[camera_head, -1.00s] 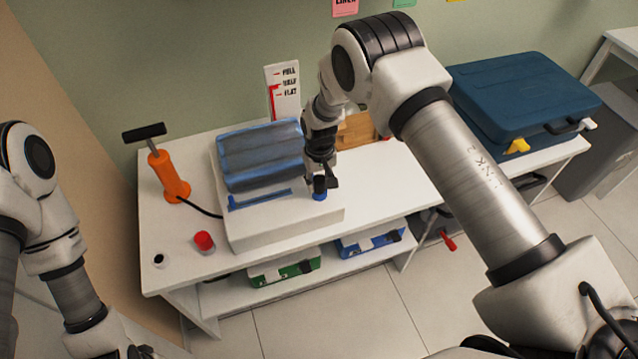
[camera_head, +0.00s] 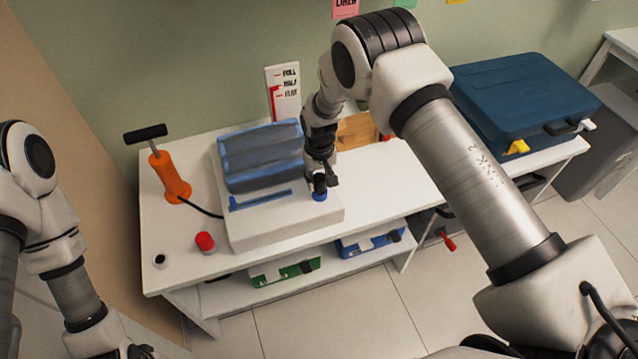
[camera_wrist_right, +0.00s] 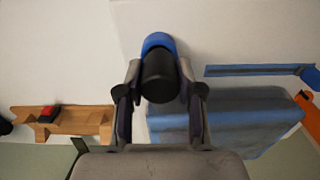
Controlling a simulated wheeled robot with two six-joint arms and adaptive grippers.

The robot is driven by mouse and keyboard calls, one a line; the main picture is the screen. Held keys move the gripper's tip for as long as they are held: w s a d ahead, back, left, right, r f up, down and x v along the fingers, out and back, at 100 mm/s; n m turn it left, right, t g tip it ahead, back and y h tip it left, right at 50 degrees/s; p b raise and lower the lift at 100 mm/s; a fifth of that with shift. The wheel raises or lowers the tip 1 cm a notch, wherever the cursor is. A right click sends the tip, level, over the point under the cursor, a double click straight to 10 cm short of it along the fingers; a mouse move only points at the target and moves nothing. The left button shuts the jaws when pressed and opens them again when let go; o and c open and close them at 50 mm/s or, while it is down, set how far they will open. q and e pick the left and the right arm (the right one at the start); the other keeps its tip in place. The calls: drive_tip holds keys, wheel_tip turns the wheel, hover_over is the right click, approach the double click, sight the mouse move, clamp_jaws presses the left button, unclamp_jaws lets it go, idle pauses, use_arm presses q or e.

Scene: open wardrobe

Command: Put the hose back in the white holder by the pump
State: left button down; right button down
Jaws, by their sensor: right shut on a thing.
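The orange pump (camera_head: 172,178) with a black T-handle stands at the left of the white table. Its thin black hose (camera_head: 207,213) runs right to the white block and disappears behind its edge. A small white round holder (camera_head: 160,261) with a dark opening sits at the front left. My right gripper (camera_head: 322,180) is shut on a black cylinder (camera_wrist_right: 160,78) above a blue ring (camera_wrist_right: 159,41) on the white block. I cannot tell whether the cylinder is a hose end. My left gripper (camera_head: 135,352) is mostly cut off at the bottom edge.
A red cap (camera_head: 204,241) lies between holder and white block (camera_head: 290,226). A folded blue-grey pad (camera_head: 260,160) lies on the block. A wooden stand (camera_head: 356,131) is behind. A blue case (camera_head: 525,95) stands right. Green and blue boxes sit on the lower shelf.

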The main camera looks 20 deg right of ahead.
sight(320, 177)
drive_tip(key=shift+r+p, duration=0.4)
drive_tip(key=shift+r, duration=0.25)
idle(0.5)
drive_tip(key=shift+r+p, duration=1.25)
drive_tip(key=shift+r, duration=0.75)
